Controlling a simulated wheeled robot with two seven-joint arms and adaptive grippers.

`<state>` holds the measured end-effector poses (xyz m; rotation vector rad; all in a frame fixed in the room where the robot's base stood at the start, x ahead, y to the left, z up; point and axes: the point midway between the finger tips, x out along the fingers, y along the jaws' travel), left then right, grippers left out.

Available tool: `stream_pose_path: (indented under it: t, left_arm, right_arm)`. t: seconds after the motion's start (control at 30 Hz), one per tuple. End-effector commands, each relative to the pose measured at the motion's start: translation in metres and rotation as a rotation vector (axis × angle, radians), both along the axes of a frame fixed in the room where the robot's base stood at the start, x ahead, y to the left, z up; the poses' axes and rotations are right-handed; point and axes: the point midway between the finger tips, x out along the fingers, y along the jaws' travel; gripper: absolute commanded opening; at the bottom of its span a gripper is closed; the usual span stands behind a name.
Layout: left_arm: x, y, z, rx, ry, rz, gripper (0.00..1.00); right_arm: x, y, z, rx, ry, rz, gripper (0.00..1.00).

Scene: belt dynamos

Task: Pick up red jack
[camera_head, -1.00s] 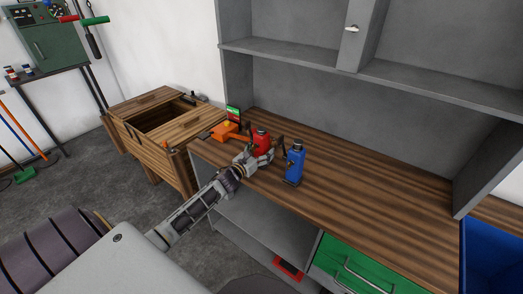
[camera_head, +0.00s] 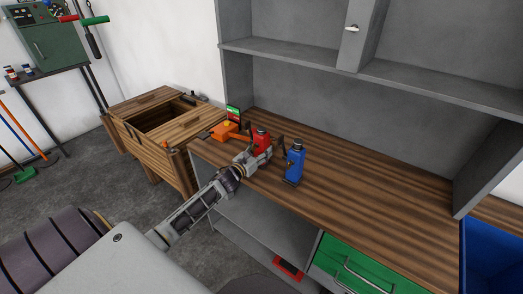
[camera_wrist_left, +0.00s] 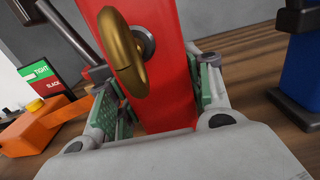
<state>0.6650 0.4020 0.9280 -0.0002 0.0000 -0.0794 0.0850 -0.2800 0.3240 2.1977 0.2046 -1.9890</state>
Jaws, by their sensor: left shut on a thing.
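The red jack (camera_head: 261,137) stands upright on the wooden worktop near its front left part. In the left wrist view the red jack (camera_wrist_left: 160,100) fills the middle, with a brass ring on its near face. My left gripper (camera_head: 262,158) is shut on the red jack, with green finger pads (camera_wrist_left: 152,108) on both sides of its body. The jack's lower part is hidden behind the gripper, so I cannot tell whether it touches the worktop. My right gripper is not in view.
A blue jack (camera_head: 294,165) stands just right of the red one. An orange tool (camera_head: 226,132) and a small green-and-red sign (camera_head: 233,114) are on the left. The worktop (camera_head: 370,187) is clear further right. A shelf (camera_head: 400,82) overhangs it.

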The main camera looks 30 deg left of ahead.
Motion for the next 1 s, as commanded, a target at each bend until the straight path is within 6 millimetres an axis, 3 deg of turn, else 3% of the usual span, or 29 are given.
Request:
stream_pose_path:
  t: [0.57,1.0]
  left_arm:
    - [0.001,0.000,0.011,0.001,-0.008,-0.002,0.00]
    - [0.001,0.000,0.050,0.004,-0.009,-0.003,0.00]
  right_arm:
    - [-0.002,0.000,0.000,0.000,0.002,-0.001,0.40]
    - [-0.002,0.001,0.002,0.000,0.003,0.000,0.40]
